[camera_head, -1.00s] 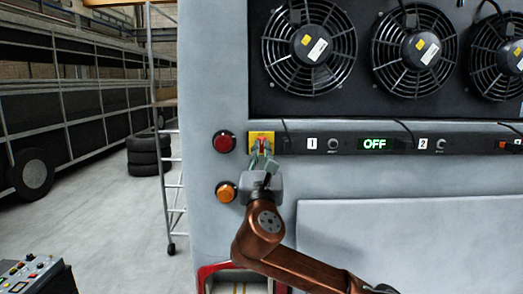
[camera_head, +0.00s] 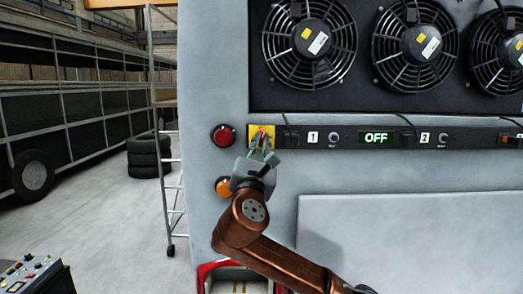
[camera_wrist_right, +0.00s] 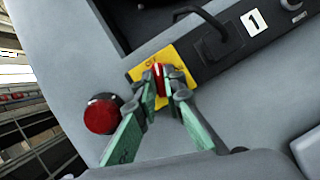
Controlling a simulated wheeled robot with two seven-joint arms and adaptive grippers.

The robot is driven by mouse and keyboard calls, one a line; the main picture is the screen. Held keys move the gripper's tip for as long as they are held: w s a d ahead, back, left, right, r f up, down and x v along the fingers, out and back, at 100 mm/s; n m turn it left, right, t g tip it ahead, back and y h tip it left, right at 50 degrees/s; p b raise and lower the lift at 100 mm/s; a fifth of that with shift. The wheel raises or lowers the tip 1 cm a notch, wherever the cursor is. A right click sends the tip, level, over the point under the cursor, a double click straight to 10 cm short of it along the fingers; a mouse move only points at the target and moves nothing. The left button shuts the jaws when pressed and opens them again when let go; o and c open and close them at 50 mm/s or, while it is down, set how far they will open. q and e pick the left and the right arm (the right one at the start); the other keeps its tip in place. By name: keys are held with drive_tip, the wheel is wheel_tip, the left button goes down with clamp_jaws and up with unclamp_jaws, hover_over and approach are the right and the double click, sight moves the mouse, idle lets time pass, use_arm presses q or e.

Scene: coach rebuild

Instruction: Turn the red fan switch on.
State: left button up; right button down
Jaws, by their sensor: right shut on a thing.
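The red fan switch (camera_wrist_right: 160,80) sits on a yellow plate (camera_head: 262,131) at the left end of the dark control strip. My right gripper (camera_head: 262,143) is at the switch, with its fingers shut on the red handle. In the right wrist view the gripper's green fingers (camera_wrist_right: 161,92) stand on both sides of the red handle and partly cover it. The display (camera_head: 376,138) on the strip reads OFF in green. My left gripper is not in view.
A round red button (camera_head: 223,136) is left of the plate, and an orange one (camera_head: 226,187) is below it, partly covered by my right gripper. Several fans (camera_head: 309,40) are above the strip. A control box (camera_head: 35,276) stands at lower left.

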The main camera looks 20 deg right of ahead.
drive_tip(key=m+h+b, duration=0.1)
drive_tip(key=m, duration=0.1)
drive_tip(key=m+g+h+b, duration=0.1)
drive_tip(key=m, duration=0.2)
drive_tip(key=shift+a+f+g, duration=0.1)
drive_tip(key=shift+a+g, duration=0.1)
drive_tip(key=shift+g, duration=0.1)
drive_tip(key=m+g+h+b, duration=0.1)
drive_tip(key=m, duration=0.2)
drive_tip(key=shift+m+g, duration=0.3)
drive_tip(key=m, duration=0.1)
drive_tip(key=m+g, duration=0.1)
drive_tip(key=m, duration=0.2)
drive_tip(key=shift+a+r+g, duration=0.1)
drive_tip(key=shift+r+g, duration=0.15)
drive_tip(key=shift+g, duration=0.05)
drive_tip(key=m+g, duration=0.1)
drive_tip(key=m, duration=0.3)
drive_tip(key=shift+g, duration=0.3)
drive_tip(key=shift+m+y, duration=0.3)
drive_tip(key=c, duration=2)
unclamp_jaws()
drive_tip(key=shift+r, duration=0.1)
drive_tip(key=v, duration=1.2)
